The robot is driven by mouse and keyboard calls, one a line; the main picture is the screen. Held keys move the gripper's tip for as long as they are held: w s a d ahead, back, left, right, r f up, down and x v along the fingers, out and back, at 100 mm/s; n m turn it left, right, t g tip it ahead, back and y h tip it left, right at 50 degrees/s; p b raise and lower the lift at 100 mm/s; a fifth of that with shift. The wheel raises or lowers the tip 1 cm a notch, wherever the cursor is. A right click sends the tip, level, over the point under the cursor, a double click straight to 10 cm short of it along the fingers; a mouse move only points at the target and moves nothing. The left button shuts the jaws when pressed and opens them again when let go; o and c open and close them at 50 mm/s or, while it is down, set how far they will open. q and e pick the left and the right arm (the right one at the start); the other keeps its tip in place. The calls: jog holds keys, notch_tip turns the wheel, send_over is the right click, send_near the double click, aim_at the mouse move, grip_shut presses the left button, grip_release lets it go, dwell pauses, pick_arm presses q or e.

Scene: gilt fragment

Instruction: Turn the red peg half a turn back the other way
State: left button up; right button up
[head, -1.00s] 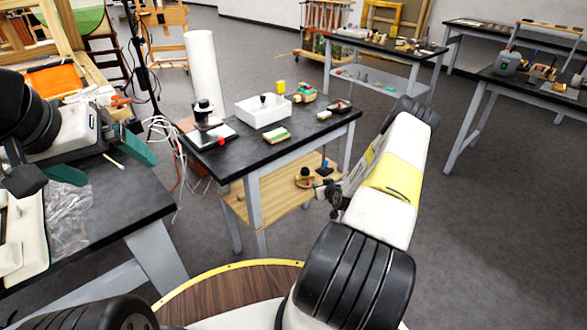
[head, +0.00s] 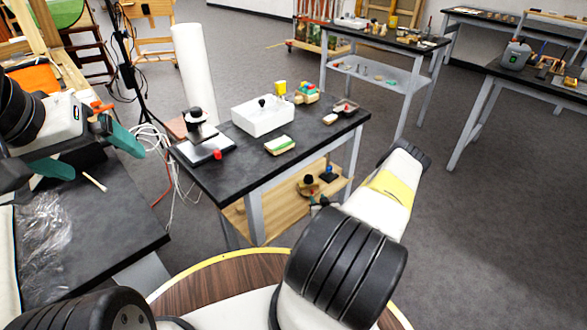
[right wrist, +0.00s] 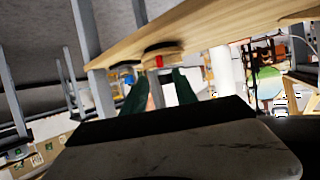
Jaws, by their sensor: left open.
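In the right wrist view, which is upside down, a red peg (right wrist: 158,61) stands on a dark round base on the wooden lower shelf (right wrist: 215,30). My right gripper (right wrist: 160,76) is open, with its two green fingers pointing at the red peg. The peg shows in the gap between the fingertips; I cannot tell whether it is inside their reach. In the head view my right forearm hides most of that gripper, and I cannot make out the red peg. My left gripper (head: 100,163) is open and empty above the black left bench (head: 125,215).
A blue peg (right wrist: 127,77) stands beside the red one on the shelf. Above the shelf, the black tabletop (head: 235,182) carries a white box (head: 262,117), a sponge-like block (head: 280,145) and a black-topped device (head: 196,128). Grey table legs flank the shelf. Open floor lies right.

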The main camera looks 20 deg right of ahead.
aim_at(313, 192)
jog(key=x, duration=0.8)
jog(key=shift+r, duration=0.1)
grip_shut()
